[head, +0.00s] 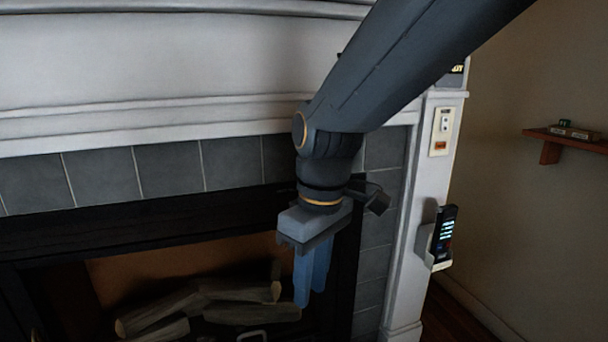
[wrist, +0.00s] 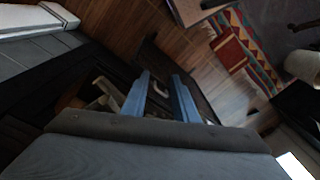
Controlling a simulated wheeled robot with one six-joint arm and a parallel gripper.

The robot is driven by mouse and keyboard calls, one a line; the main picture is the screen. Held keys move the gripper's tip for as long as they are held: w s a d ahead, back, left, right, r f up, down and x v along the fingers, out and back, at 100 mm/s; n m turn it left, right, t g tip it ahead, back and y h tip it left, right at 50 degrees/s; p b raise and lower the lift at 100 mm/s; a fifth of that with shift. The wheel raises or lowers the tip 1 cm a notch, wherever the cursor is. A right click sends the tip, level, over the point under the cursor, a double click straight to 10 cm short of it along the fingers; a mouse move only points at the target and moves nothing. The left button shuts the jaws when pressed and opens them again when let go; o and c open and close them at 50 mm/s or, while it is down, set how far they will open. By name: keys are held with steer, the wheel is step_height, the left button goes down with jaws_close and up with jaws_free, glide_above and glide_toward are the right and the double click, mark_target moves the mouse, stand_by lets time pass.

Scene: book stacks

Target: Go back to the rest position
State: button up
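My gripper (head: 311,294) hangs from the arm in front of the fireplace in the head view, with its blue fingers pointing down. In the wrist view the two fingers of my gripper (wrist: 161,76) stand apart with a gap between them. I see nothing held between them. The arm comes in from the upper right and bends down at the wrist.
Behind the gripper are the white mantel (head: 150,120), grey tiles (head: 105,175) and logs (head: 245,290). To the right are a wall switch (head: 441,131), a handset (head: 443,235) in a holder and a small shelf (head: 565,140). A patterned rug (wrist: 245,50) lies on the wooden floor.

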steer(key=s+d+f+m+p, duration=0.1)
steer(key=s+d+f+m, duration=0.1)
steer(key=s+d+m, duration=0.7)
steer(key=w+d+r+m+h+p, duration=0.1)
steer(key=d+r+p, duration=0.6)
steer(key=p, duration=0.8)
steer(key=shift+d+r, duration=0.4)
steer(key=shift+d, duration=0.8)
steer(key=shift+m, duration=0.3)
